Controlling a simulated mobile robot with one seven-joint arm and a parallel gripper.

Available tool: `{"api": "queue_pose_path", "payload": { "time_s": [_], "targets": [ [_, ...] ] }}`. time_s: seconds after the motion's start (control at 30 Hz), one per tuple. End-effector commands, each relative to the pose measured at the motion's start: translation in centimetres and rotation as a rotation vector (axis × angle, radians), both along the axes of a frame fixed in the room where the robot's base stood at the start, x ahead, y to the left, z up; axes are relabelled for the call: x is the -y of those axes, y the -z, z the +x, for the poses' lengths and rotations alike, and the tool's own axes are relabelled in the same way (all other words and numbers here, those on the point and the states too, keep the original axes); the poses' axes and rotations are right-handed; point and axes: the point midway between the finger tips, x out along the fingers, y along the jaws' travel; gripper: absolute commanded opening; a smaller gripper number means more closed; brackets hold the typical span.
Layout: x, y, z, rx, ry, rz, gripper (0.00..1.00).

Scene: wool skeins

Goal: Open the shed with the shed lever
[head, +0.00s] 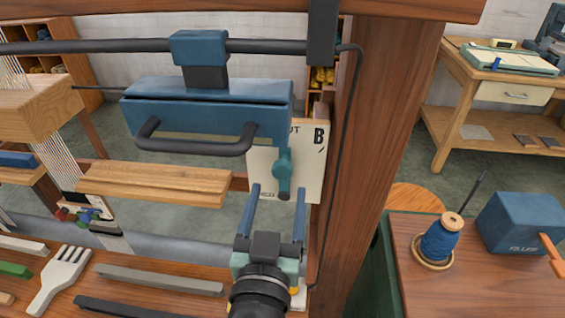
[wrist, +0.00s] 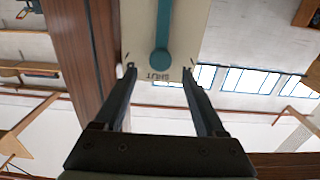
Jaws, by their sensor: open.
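The shed lever (head: 283,174) is a teal handle on a cream plate (head: 312,160) marked with a "B", fixed at the loom's right post. In the wrist view the teal lever (wrist: 161,62) shows on the plate, ahead of the jaws and between their lines. My gripper (head: 277,192) is open in the head view, its two blue-grey fingers pointing up at the lever from below. The fingers also show in the wrist view (wrist: 160,75), spread wide with nothing between them. I cannot tell how far the tips are from the lever.
A blue beater with a dark handle (head: 195,149) hangs left of the plate. The thick wooden post (head: 375,150) stands close on the right. A comb (head: 60,278) and several bars lie on the front board. A blue spool (head: 440,241) stands on the right table.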

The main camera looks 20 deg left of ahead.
Motion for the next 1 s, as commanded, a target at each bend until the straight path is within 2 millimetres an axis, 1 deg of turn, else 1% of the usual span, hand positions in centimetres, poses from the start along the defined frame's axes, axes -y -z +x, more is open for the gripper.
{"api": "queue_pose_path", "payload": {
  "time_s": [0.03, 0.2, 0.4, 0.57, 0.83, 0.87, 1.0],
  "targets": [
    [-0.4, -0.2, 1.0, 0.001, -0.002, 0.002, 0.72],
    [-1.2, -0.2, 3.8, 0.003, -0.001, 0.002, 0.72],
    [-1.8, -0.1, 6.1, 0.001, 0.000, 0.001, 0.72],
    [-2.0, 0.0, 6.8, 0.001, 0.000, 0.001, 0.72],
    [-2.0, 0.0, 6.9, 0.000, -0.001, 0.001, 0.72],
    [-2.0, 0.0, 6.9, 0.000, -0.001, 0.001, 0.69],
    [-2.0, 0.0, 6.9, 0.000, -0.001, 0.001, 0.44]
  ]
}}
